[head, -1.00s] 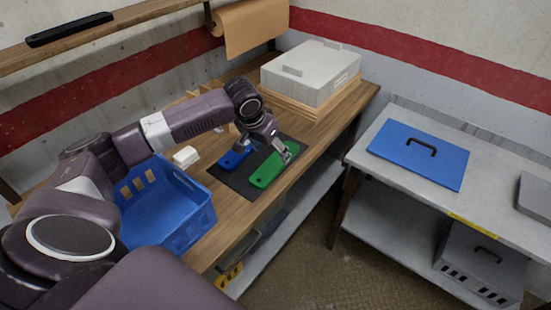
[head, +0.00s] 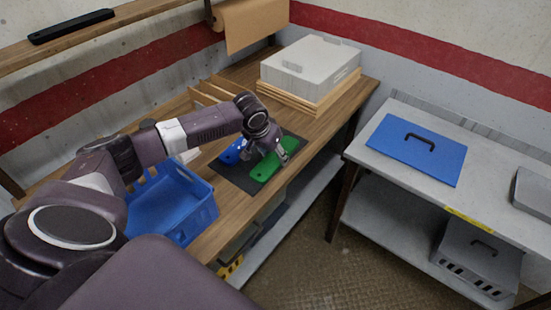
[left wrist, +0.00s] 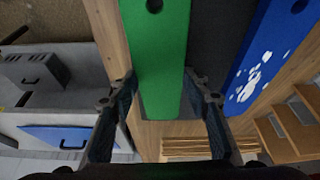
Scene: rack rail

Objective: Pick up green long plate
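The green long plate (head: 264,171) lies on the dark mat (head: 232,179), on the wooden bench. It also shows in the left wrist view (left wrist: 157,45), with a dark hole at one end. My left gripper (head: 269,155) is over its far part. In the left wrist view my left gripper (left wrist: 160,88) is open, with one finger on each side of the green plate; a gap shows between plate and fingers. I cannot tell whether the fingertips reach down beside it. A blue plate (head: 231,153) lies beside it on the mat. My right gripper is not in view.
A blue crate (head: 180,221) stands on the bench nearer me. A grey box (head: 310,66) on wooden boards stands behind. Wooden dividers (head: 205,93) are at the back. A grey table (head: 390,177) with a blue lid (head: 417,150) is to the right, across a floor gap.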

